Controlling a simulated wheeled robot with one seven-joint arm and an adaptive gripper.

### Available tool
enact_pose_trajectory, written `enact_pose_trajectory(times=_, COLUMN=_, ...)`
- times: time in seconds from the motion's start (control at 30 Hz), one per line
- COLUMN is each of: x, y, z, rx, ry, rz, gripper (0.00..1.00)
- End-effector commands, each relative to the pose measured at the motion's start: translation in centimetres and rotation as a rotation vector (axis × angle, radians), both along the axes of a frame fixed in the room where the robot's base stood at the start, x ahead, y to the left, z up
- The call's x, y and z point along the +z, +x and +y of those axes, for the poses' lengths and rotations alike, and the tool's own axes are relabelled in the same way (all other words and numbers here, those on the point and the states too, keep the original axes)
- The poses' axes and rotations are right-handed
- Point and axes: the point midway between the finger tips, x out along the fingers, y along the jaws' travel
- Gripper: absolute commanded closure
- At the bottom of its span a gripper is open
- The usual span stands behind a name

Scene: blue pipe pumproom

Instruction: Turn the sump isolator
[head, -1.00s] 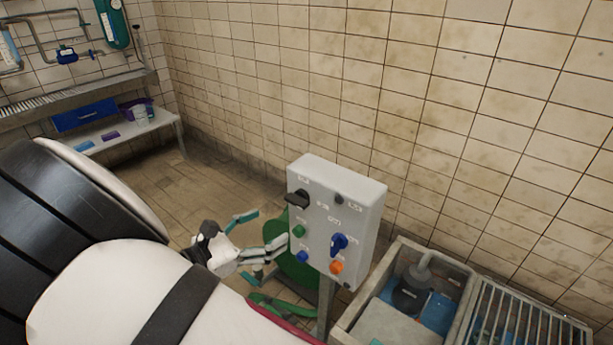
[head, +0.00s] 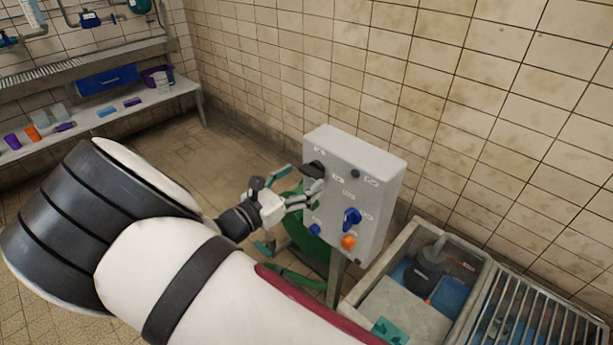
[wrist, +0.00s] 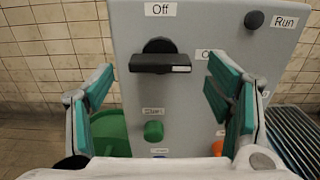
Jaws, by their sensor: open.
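A grey control box (head: 375,185) stands on a post in front of the tiled wall. A black rotary handle (head: 314,169) is at its upper left. In the wrist view this handle (wrist: 160,62) lies about level under an "Off" label. No label reading sump isolator is legible, so I cannot confirm which control it is. My gripper (head: 298,183) is open at the box's left side. In the wrist view its teal-padded fingers (wrist: 160,78) are spread either side of the handle, nearer the camera, with no visible contact.
Below the handle are a green button (wrist: 153,131) and a blue button (head: 314,229). A blue rotary knob (head: 352,218) and an orange button (head: 348,242) are to the right. A concrete sump (head: 400,300) and a metal grate (head: 525,315) lie right of the post.

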Motion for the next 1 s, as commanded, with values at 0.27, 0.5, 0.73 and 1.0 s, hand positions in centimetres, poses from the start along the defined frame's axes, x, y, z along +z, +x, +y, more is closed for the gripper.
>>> enact_pose_trajectory(times=0.27, x=0.0, y=1.8, z=-1.4, rx=-0.001, ry=0.0, rz=0.0, gripper=0.27)
enact_pose_trajectory(times=0.5, x=0.0, y=1.9, z=-1.5, rx=0.0, ry=0.0, rz=0.0, gripper=0.27)
enact_pose_trajectory(times=0.73, x=0.0, y=1.9, z=-1.5, rx=0.0, ry=0.0, rz=0.0, gripper=0.67)
enact_pose_trajectory(times=1.0, x=0.0, y=1.9, z=-1.5, rx=-0.001, ry=-0.005, rz=0.004, gripper=0.75)
